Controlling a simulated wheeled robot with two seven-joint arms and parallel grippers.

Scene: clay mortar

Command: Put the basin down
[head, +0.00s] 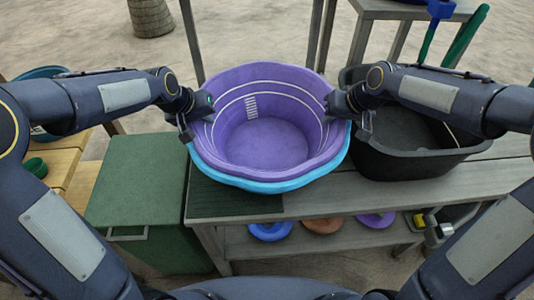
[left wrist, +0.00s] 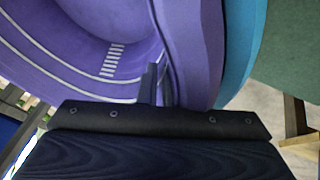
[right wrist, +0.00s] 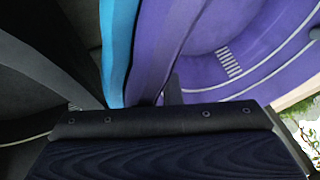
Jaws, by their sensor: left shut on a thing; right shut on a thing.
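The purple basin (head: 265,140) has pale stripes and a ladder-like mark inside, and it is empty. It sits nested in or just over a light blue basin (head: 270,187) at the middle of the grey bench; I cannot tell if it bears on it. My left gripper (head: 193,118) is shut on the purple basin's left rim, and my right gripper (head: 346,110) is shut on its right rim. The left wrist view shows a finger inside the purple wall (left wrist: 195,50), with the blue basin (left wrist: 240,45) beyond. The right wrist view shows the purple wall (right wrist: 155,45) and blue edge (right wrist: 117,50) likewise.
A black tub (head: 410,150) stands close on the right of the basins. A green box (head: 135,190) stands left of the grey bench (head: 330,208). Blue, brown and purple round things lie on the lower shelf. A small table (head: 405,10) is behind right.

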